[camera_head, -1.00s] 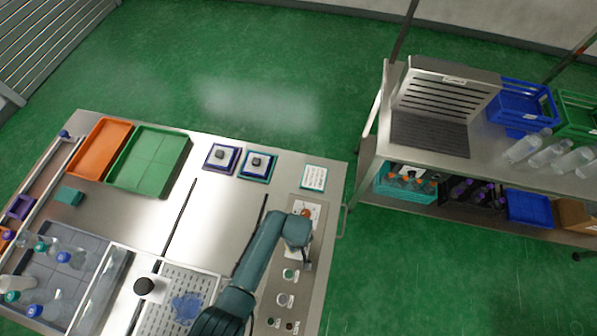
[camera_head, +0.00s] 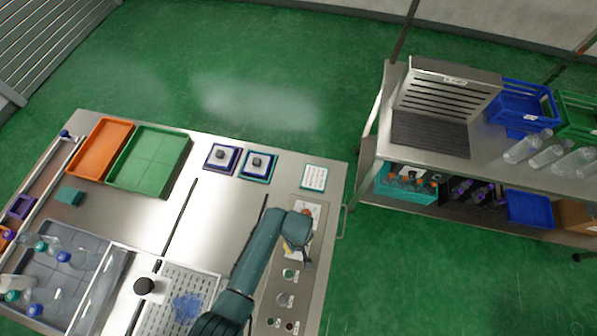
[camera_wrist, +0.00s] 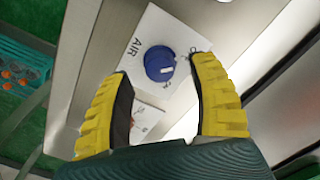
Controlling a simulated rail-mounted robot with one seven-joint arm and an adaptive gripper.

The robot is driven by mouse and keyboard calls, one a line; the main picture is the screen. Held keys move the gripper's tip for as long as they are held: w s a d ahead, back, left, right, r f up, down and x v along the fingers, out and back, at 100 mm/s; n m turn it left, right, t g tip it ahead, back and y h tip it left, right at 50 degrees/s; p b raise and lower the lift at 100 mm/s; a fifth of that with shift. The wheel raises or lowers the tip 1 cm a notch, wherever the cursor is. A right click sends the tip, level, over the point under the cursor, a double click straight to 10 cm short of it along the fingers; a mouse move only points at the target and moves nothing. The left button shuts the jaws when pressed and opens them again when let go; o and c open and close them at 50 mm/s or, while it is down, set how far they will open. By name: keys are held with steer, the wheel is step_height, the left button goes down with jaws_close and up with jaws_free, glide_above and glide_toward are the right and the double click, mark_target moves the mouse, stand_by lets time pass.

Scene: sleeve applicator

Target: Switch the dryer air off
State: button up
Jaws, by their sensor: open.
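A round blue knob (camera_wrist: 160,64) sits on a white plate (camera_wrist: 133,38) marked AIR in the wrist view. The knob has a small pale mark towards its right side; other lettering above it is only partly readable. My gripper (camera_wrist: 162,70) is open, with one yellow finger on each side of the knob in the picture and gaps showing between. I cannot tell how far the fingertips are above the plate. In the head view my gripper (camera_head: 296,251) hangs over the control strip at the table's right edge and hides the knob.
Other controls (camera_head: 284,300) lie along the strip, below the gripper in the picture. A white label card (camera_head: 314,177) lies above it. Two square pads with dark knobs (camera_head: 257,162) stand to the upper left. A shelf cart (camera_head: 377,150) stands to the right.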

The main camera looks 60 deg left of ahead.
step_height(320, 180, up, 10)
steer(key=shift+f, duration=0.2)
stand_by(0.4)
steer(key=w+d+r+m+t+y+p, duration=0.1)
steer(key=w+d+r+m+t+p, duration=0.2)
steer(key=w+r, duration=0.6)
steer(key=w+d+r+m+t+y+p, duration=0.1)
steer(key=w+d+r+m+t+p, duration=0.15)
steer(key=w+d+r, duration=0.5)
steer(key=w+d+r+m+t+p, duration=0.1)
steer(key=w+d+r+m+t, duration=0.15)
steer(key=r, duration=0.75)
steer(key=w+d+r+m+t+p, duration=0.15)
steer(key=w+d+r, duration=0.25)
steer(key=r, duration=0.7)
steer(key=s+d+r+m+t+h+p, duration=0.15)
steer(key=d+r+t, duration=0.25)
steer(key=r, duration=0.6)
steer(key=d+r+m+t+h, duration=0.1)
steer(key=d+r+m+t, duration=0.2)
steer(key=r, duration=0.6)
steer(key=s+d+r+m+t, duration=0.1)
steer(key=s+r+m+t, duration=0.4)
steer(key=r, duration=0.8)
steer(key=s, duration=0.3)
steer(key=shift+t, duration=0.35)
